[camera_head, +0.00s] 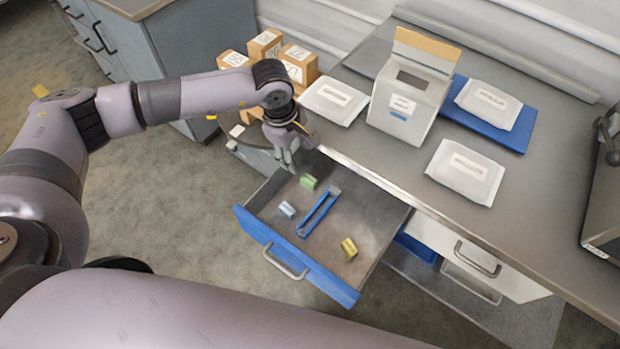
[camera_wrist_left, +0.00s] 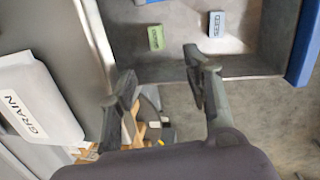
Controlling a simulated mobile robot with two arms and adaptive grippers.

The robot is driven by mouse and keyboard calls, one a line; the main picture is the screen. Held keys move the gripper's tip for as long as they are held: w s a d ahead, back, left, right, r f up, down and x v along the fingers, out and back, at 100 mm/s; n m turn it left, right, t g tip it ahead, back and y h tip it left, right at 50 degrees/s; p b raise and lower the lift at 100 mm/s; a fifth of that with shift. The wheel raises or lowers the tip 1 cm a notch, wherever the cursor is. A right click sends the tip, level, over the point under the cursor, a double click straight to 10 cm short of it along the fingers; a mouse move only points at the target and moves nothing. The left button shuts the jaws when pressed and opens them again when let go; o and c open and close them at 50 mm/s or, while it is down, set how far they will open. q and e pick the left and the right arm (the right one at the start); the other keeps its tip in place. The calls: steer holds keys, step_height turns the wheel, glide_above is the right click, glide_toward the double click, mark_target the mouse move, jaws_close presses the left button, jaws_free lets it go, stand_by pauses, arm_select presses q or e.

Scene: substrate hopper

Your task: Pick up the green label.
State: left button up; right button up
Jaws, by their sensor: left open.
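The green label (camera_head: 309,182) lies in the open drawer (camera_head: 350,292), near its back left part. It also shows in the left wrist view (camera_wrist_left: 156,38), ahead of the fingers. A light blue label (camera_head: 287,209) lies near it, and in the left wrist view it reads SEED (camera_wrist_left: 217,24). A yellow label (camera_head: 349,248) lies further right in the drawer. My left gripper (camera_head: 289,163) is above the drawer's left edge, a little up and left of the green label. Its fingers (camera_wrist_left: 160,90) are apart with nothing between them. My right gripper is not in view.
A blue tong-like tool (camera_head: 318,213) lies mid-drawer. The counter (camera_head: 400,180) edge runs right beside the drawer. On it stand a white box (camera_head: 405,105), white packets (camera_head: 465,172) and a blue tray (camera_head: 515,137). Several cardboard boxes (camera_head: 298,65) stand behind my left arm.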

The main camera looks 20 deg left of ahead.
arm_select(q)
steer(key=b, duration=0.3)
glide_above(308, 179)
steer(key=s+a, duration=0.1)
step_height(308, 179, down, 7)
step_height(308, 179, down, 2)
steer(key=shift+d+b, duration=0.1)
steer(key=shift+b, duration=0.5)
steer(key=f+b, duration=0.2)
steer(key=f, duration=0.1)
steer(key=w+f+b, duration=0.1)
steer(key=shift+d+f, duration=0.2)
steer(key=shift+d, duration=0.1)
steer(key=shift+f, duration=0.3)
steer(key=shift+r, duration=0.1)
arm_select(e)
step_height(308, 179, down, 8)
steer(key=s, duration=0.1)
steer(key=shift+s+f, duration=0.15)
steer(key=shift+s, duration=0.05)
arm_select(q)
steer(key=shift+c, duration=0.2)
steer(key=c, duration=0.9)
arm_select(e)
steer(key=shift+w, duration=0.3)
arm_select(q)
steer(key=shift+o, duration=0.2)
